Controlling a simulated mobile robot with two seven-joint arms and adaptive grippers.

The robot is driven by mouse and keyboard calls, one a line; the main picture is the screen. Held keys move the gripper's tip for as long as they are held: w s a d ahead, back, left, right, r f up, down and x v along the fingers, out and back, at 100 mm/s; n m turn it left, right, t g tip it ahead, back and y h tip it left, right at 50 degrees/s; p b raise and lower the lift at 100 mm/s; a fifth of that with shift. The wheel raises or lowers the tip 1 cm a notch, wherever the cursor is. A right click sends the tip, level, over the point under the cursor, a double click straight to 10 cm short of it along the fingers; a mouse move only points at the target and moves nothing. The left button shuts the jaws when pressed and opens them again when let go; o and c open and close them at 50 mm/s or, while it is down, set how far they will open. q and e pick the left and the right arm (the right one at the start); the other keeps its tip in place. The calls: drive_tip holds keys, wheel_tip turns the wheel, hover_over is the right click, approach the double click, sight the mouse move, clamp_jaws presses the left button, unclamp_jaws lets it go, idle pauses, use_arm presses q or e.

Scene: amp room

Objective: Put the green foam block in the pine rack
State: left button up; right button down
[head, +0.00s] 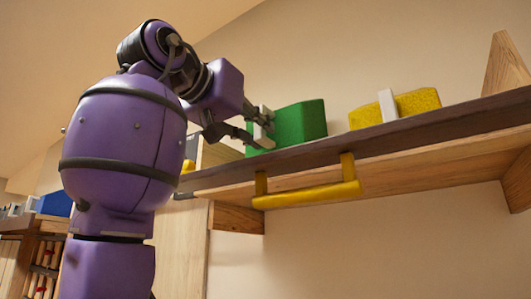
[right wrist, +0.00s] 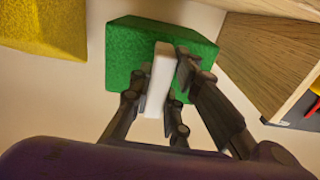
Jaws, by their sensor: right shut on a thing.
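The green foam block (head: 300,121) is at the left part of a high wall shelf. It has a white tab, which shows in the right wrist view (right wrist: 160,75). My right gripper (head: 262,128) is shut on this white tab, with fingers on both sides of it. The shelf's front edge hides the block's underside, so I cannot tell whether it rests on the shelf or hangs just above it. A wooden rack (head: 18,262) stands at the lower left; I cannot tell whether it is the pine rack. My left gripper is not in view.
A yellow foam block (head: 415,104) with a white tab sits farther right on the wooden shelf (head: 440,168). A yellow bar (head: 310,196) hangs under the shelf's front. A pale wooden cabinet (head: 182,255) stands below left. A blue object (head: 55,205) sits at the far left.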

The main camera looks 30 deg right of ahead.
drive_tip(key=shift+d+f, duration=0.1)
drive_tip(key=shift+f, duration=2.5)
drive_tip(key=c, duration=1.7)
unclamp_jaws()
drive_tip(key=shift+f, duration=0.2)
drive_tip(key=shift+o, duration=0.2)
drive_tip(key=shift+r, duration=0.2)
drive_tip(key=v, duration=1.2)
drive_tip(key=shift+b, duration=0.3)
